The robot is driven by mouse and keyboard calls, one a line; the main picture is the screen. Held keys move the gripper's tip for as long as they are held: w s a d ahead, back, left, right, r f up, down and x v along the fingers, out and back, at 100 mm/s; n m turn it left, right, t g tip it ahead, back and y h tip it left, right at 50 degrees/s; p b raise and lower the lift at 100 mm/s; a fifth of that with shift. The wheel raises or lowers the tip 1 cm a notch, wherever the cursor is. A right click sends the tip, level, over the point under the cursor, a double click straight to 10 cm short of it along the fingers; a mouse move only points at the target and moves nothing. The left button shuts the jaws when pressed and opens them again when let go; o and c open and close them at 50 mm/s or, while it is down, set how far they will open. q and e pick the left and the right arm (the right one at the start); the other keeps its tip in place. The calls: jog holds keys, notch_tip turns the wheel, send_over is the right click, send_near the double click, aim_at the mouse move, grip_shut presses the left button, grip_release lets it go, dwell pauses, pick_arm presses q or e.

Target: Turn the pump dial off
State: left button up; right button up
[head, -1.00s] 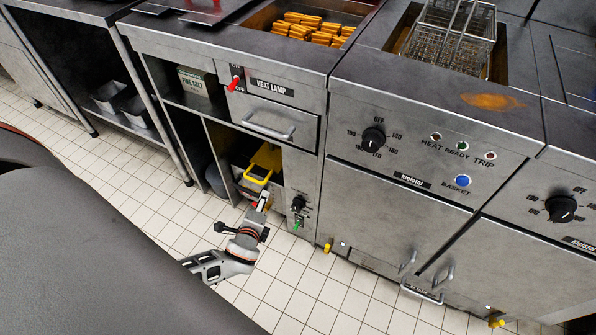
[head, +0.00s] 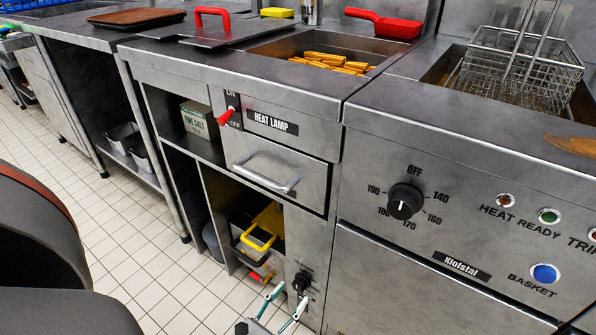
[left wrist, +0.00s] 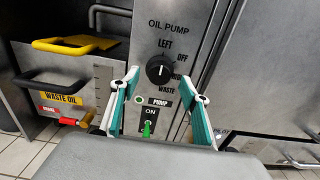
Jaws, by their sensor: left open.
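The pump dial is a round black knob (left wrist: 159,69) on the steel oil pump panel (left wrist: 185,25), with the labels LEFT, OFF and WASTE around it. It also shows low in the head view as a small black knob (head: 301,281). Its pointer direction is hard to tell. My left gripper (left wrist: 160,78) is open, with its teal-padded fingers to the left and right below the dial in the left wrist view. In the head view the left gripper (head: 290,299) is at the bottom, close to the panel. I see no contact with the dial. My right gripper is not in view.
A green switch (left wrist: 147,130) marked PUMP and ON sits below the dial. A waste oil bin (left wrist: 62,88) with a yellow handle stands left of the panel. A heat lamp switch (head: 226,117), a drawer handle (head: 265,174) and a fryer dial (head: 404,201) are higher up.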

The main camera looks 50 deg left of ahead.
aim_at(297, 289)
pick_arm(q)
jog(key=shift+x, duration=1.65)
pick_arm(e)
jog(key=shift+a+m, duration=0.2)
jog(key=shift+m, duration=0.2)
pick_arm(q)
jog(key=shift+a, duration=0.1)
jog(key=c, duration=1.1)
